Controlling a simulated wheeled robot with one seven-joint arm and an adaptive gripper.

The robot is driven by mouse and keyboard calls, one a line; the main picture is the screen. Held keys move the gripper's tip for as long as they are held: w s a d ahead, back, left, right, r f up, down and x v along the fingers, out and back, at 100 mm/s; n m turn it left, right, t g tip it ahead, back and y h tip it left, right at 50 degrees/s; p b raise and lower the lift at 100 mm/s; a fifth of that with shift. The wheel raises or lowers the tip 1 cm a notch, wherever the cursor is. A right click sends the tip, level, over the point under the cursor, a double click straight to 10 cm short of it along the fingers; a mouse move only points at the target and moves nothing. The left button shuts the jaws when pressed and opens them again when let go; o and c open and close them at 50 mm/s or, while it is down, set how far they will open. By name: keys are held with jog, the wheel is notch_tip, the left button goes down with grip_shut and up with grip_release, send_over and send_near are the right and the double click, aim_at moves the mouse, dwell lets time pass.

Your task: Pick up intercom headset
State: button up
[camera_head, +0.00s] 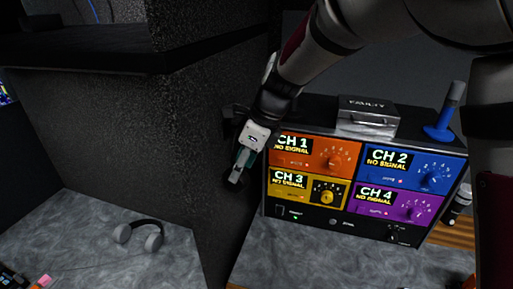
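The intercom headset (140,233), a pair of grey ear cups joined by a dark band, lies on the grey marbled surface at the lower left. My gripper (237,178) hangs in front of the dark speckled panel, left of the channel unit. It is up and to the right of the headset, well apart from it. I cannot tell whether its fingers are open or shut, and I see nothing clearly held between them.
A channel unit (348,187) with four coloured panels stands at the right. A silver box (367,118) and a blue object (441,125) sit on top of it. A dark speckled partition (207,225) stands between the headset and the unit. Small coloured items (44,281) lie at the lower-left edge.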

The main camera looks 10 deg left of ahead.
jog(key=x, duration=0.5)
jog(key=shift+s+d+p, duration=0.1)
jog(key=shift+s+p, duration=0.1)
jog(key=shift+p, duration=0.1)
jog(key=shift+c, duration=0.3)
grip_shut()
